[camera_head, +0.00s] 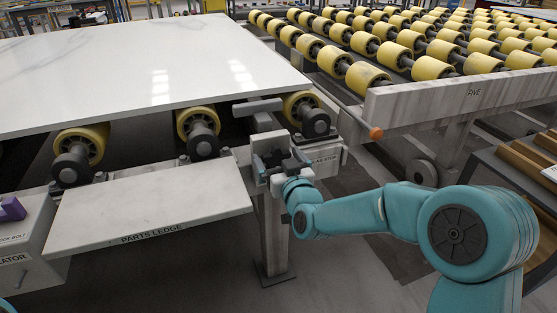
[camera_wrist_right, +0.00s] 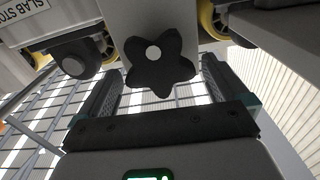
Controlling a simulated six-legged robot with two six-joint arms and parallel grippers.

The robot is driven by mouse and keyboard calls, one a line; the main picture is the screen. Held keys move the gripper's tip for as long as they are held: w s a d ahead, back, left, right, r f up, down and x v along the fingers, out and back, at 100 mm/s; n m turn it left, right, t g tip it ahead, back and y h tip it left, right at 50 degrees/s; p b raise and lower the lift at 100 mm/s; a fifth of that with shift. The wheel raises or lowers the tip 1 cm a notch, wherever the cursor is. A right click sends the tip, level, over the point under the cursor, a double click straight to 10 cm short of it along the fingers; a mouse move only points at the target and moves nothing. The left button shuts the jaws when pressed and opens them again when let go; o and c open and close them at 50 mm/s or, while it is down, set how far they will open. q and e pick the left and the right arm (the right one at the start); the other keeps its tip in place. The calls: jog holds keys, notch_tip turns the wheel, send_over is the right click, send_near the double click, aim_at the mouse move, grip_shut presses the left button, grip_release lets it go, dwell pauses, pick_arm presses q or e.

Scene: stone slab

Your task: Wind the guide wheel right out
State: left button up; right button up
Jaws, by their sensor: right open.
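The guide wheel appears to be the black lobed knob (camera_wrist_right: 160,68) with a pale round centre in the right wrist view. It sits on a light grey block under the slab's edge. My right gripper (camera_head: 279,160) is open at the frame's front corner, right of the parts ledge. In the right wrist view its two fingers stand on either side of the knob's lower part, with gaps showing between. I cannot tell how deep the knob sits between them. In the head view I cannot make out the knob clearly. My left gripper is not in view.
A white stone slab (camera_head: 150,60) lies on yellow rollers (camera_head: 197,124) above my gripper. The parts ledge (camera_head: 150,203) is bare. A purple piece (camera_head: 12,209) sits on a box at far left. A roller table (camera_head: 465,92) with an orange-tipped lever (camera_head: 376,133) stands at right.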

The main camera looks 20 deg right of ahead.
jog(key=shift+c, duration=0.3)
jog(key=c, duration=0.9)
